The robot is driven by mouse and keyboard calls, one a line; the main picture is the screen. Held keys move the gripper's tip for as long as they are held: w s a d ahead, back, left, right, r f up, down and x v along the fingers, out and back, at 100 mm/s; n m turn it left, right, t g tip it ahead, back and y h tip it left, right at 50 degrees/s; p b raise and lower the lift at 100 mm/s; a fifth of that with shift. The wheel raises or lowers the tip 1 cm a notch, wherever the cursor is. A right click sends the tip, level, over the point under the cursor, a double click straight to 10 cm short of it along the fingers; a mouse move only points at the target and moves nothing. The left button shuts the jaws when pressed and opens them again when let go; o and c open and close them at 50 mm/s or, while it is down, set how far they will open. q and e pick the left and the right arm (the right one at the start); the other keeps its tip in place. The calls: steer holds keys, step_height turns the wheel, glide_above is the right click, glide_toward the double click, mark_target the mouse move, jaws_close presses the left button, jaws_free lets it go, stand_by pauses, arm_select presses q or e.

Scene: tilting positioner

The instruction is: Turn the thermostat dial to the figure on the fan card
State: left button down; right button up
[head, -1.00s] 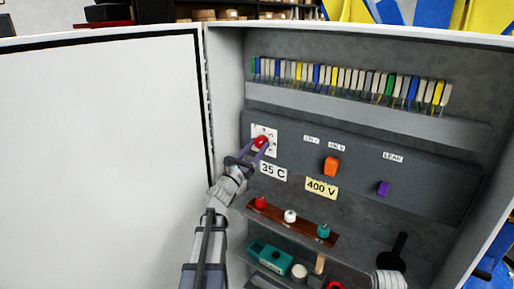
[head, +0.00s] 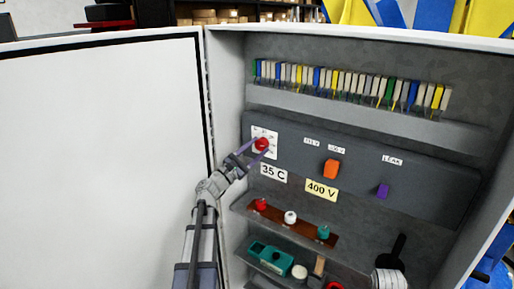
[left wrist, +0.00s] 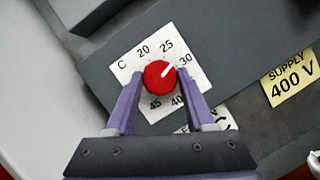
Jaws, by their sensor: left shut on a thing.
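The red thermostat dial (head: 262,144) sits on a white scale plate (left wrist: 126,66) at the left of the grey panel. In the left wrist view the dial (left wrist: 159,76) has a white pointer aimed up and right, about at 30. The figures 20, 25, 30, 40 and 45 show; the place between 30 and 40 is hidden by a finger. My left gripper (left wrist: 158,82) is shut on the dial, one purple finger on each side. In the head view my left gripper (head: 252,152) reaches it from below. The white card (head: 273,173) below reads 35 C.
Right of the dial are an orange knob (head: 331,169), a purple knob (head: 383,190) and a yellow 400 V card (head: 321,190). Below are a brown strip (head: 273,213) with coloured posts and a teal block (head: 270,258). The open white door (head: 100,160) fills the left.

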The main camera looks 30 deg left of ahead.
arm_select(q)
steer(key=m, duration=0.1)
steer(key=m+g+h+p, duration=0.1)
steer(key=m, duration=0.1)
steer(key=m+p, duration=0.1)
steer(key=m, duration=0.1)
steer(key=shift+a+r+g+h, duration=0.2)
steer(key=shift+r+g+h, duration=0.1)
steer(key=shift+r+h, duration=0.1)
steer(key=m+g+p, duration=0.1)
steer(key=m, duration=0.2)
steer(key=shift+p, duration=0.3)
steer(key=m+p, duration=0.1)
steer(key=m, duration=0.1)
steer(key=m+g+p, duration=0.1)
steer(key=m, duration=0.1)
steer(key=shift+g+h+p, duration=0.3)
steer(key=shift+h+p, duration=0.05)
steer(key=shift+h, duration=0.05)
steer(key=shift+m+g+p, duration=0.3)
steer(key=shift+m+p, duration=0.2)
steer(key=shift+m, duration=0.3)
steer(key=shift+f, duration=0.1)
steer(key=shift+c, duration=1.3)
jaws_free()
steer(key=v, duration=0.7)
steer(key=shift+s, duration=0.4)
steer(key=shift+a, duration=0.1)
